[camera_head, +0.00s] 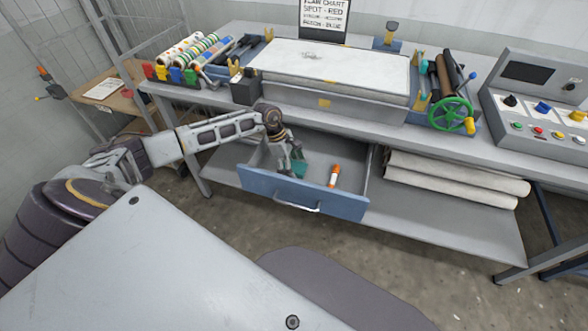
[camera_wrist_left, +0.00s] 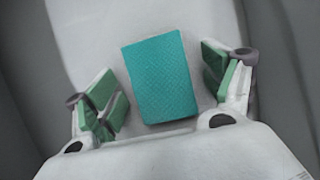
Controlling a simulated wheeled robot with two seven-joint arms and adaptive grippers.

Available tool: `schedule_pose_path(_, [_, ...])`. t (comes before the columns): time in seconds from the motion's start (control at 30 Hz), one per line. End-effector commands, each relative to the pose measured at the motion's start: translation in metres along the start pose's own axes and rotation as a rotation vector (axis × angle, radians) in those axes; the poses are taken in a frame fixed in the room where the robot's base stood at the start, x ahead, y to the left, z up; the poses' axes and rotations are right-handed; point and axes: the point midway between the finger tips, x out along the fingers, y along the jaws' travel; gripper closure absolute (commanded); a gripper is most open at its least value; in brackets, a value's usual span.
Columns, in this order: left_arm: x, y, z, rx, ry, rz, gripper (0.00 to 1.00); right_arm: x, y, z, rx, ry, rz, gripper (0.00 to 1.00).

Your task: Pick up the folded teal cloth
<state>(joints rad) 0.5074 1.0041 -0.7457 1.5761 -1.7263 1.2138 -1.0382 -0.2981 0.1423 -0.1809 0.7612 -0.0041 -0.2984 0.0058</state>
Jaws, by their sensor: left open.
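The folded teal cloth (camera_wrist_left: 160,78) lies flat on the pale drawer floor in the left wrist view. It sits between the two green-padded fingers of my left gripper (camera_wrist_left: 166,95), which are apart, with a gap on each side of the cloth. In the head view my left gripper (camera_head: 292,163) reaches down into the open blue drawer (camera_head: 330,205) at its left part. A bit of the teal cloth (camera_head: 299,165) shows beside the fingers there; the rest is hidden behind them. My right gripper is not in view.
An orange marker (camera_head: 334,175) lies in the drawer to the right of my left gripper. The drawer's front handle (camera_head: 297,207) faces me. Rolled cloths (camera_head: 455,180) lie on the lower shelf to the right. The bench with the press (camera_head: 330,75) stands above the drawer.

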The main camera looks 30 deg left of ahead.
Motion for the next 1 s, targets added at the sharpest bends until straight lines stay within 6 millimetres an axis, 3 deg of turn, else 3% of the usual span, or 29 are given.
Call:
schedule_pose_path(0.3, [0.0001, 0.0, 0.0, 0.0, 0.0, 0.0, 0.17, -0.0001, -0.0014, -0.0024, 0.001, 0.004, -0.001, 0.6])
schedule_pose_path(0.67, [0.0014, -0.0009, -0.0003, 0.0, 0.0, -0.002, 0.62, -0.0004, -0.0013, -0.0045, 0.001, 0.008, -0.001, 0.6])
schedule_pose_path(1.0, [0.0041, -0.003, -0.0008, 0.0, 0.001, -0.007, 0.62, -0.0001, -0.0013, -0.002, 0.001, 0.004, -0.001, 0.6])
